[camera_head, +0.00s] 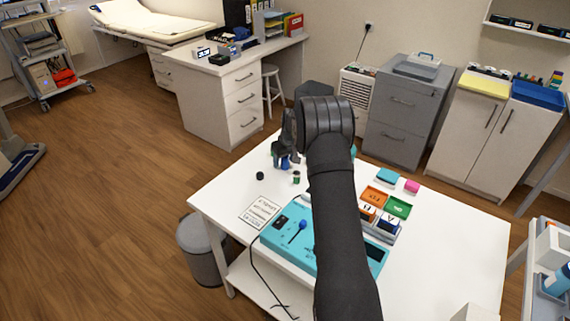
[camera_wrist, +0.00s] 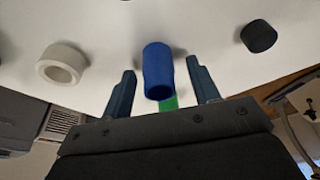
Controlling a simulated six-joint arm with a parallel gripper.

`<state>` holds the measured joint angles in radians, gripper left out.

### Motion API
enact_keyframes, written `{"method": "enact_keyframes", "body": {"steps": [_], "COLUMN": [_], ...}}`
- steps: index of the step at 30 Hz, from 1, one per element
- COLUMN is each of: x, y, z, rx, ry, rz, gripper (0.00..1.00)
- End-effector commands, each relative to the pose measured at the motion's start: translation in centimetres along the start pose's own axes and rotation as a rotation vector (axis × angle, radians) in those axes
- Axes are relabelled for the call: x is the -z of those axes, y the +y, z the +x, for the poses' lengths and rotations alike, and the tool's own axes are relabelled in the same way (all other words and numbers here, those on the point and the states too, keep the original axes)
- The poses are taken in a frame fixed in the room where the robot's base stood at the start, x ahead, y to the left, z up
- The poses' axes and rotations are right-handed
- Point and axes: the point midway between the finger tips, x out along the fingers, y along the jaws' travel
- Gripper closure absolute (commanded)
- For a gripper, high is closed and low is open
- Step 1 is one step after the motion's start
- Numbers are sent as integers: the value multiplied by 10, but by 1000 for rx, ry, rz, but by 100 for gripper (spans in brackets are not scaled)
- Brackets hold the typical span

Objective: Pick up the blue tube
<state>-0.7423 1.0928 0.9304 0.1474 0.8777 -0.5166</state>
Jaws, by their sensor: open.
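In the wrist view a blue tube (camera_wrist: 158,72) stands on the white table, between the two fingers of my open gripper (camera_wrist: 162,84). There is a gap on each side, and neither finger visibly touches it. In the head view my gripper (camera_head: 286,150) is over the far left part of the table, pointing down. Only a small part of the blue tube (camera_head: 285,162) shows there, below the fingers; the rest is hidden by the gripper.
A green item (camera_wrist: 168,102) is close to the tube. A white ring (camera_wrist: 61,64) and a black cap (camera_wrist: 259,36) lie on either side. The white table (camera_head: 460,235) also holds a teal device (camera_head: 275,238), a printed card (camera_head: 261,212) and coloured trays (camera_head: 398,207).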

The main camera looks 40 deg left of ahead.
Motion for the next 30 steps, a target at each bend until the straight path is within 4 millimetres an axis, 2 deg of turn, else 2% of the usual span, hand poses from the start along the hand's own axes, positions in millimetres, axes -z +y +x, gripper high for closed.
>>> {"method": "enact_keyframes", "body": {"steps": [2,8,15,25,30], "x": [0,0,0,1,5], "y": [0,0,0,0,0], "z": [6,6,6,4,-10], "rx": [0,0,0,0,-1], "ry": [1,1,1,2,3], "rz": [0,0,0,0,0], "gripper": [45,45,92,92,92]}}
